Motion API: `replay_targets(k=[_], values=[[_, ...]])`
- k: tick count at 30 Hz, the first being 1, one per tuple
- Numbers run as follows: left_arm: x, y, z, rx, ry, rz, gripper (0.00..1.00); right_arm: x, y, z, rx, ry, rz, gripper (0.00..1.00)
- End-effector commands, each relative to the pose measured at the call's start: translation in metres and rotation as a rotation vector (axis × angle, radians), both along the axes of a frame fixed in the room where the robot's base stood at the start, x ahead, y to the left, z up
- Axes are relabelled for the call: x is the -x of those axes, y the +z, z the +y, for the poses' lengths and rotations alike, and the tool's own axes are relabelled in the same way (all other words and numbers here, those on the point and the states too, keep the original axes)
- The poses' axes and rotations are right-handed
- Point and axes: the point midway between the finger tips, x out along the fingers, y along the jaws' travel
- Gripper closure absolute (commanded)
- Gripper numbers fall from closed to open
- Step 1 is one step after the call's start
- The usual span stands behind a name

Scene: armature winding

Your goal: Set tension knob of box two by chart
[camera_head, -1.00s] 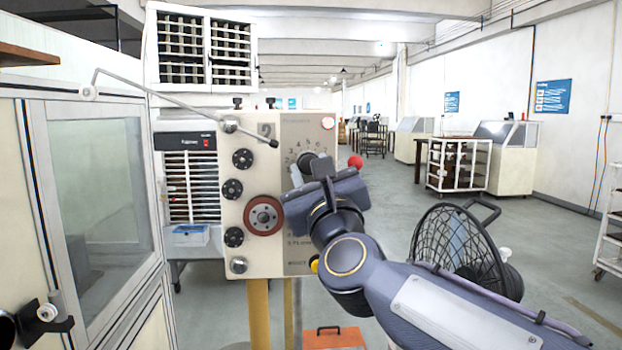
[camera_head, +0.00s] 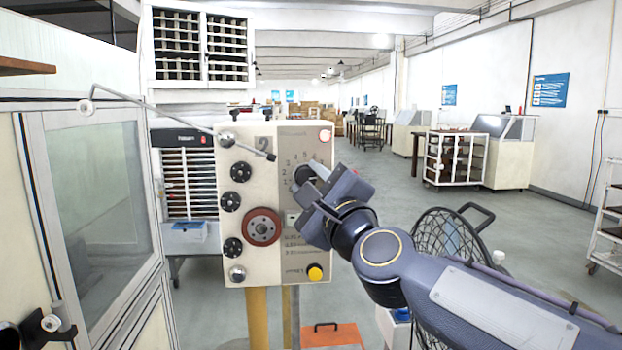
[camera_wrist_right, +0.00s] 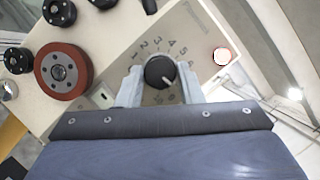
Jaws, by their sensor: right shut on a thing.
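Box two (camera_head: 262,262) is a cream box marked 2 with a grey right-hand panel, on a yellow post. Its black tension knob (camera_wrist_right: 159,71) sits inside a numbered dial arc on that panel. My right gripper (camera_wrist_right: 160,84) is shut on this knob, one pale finger on each side. A white mark on the knob points to the lower right in the wrist view. In the head view the right gripper (camera_head: 315,178) hides part of the knob and dial. Small printed lines (camera_head: 297,243) lower on the panel are too small to read surely.
A red-brown disc (camera_head: 262,227) and several black knobs are on the box's left half. A yellow button (camera_head: 315,272) is at its lower right. A metal rod (camera_head: 180,117) crosses in front of the box's top. A glazed cabinet (camera_head: 97,215) stands left, a wire basket (camera_head: 450,245) right.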

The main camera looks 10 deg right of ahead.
Motion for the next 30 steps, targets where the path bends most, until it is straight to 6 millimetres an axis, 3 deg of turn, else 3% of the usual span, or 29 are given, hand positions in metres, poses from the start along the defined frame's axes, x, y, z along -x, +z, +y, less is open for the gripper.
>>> replay_targets(k=[11, 12, 17, 25, 30], values=[[0.0, 0.0, 0.0, 0.0, 0.0, 0.0, 0.0, 0.0, -0.001, -0.001, 0.004, -0.001, 0.002, 0.9], [0.0, 0.0, 0.0, 0.0, 0.0, 0.0, 0.0, 0.0, -0.001, 0.0, 0.004, -0.001, 0.002, 0.64], [0.0, 0.0, 0.0, 0.0, 0.0, 0.0, 0.0, 0.0, -0.001, 0.0, 0.004, 0.0, 0.001, 0.46], [0.0, 0.0, 0.0, 0.0, 0.0, 0.0, 0.0, 0.001, -0.001, -0.001, 0.002, -0.001, 0.001, 0.46], [0.0, 0.0, 0.0, 0.0, 0.0, 0.0, 0.0, 0.019, -0.004, -0.007, -0.001, 0.002, 0.0, 0.46]])
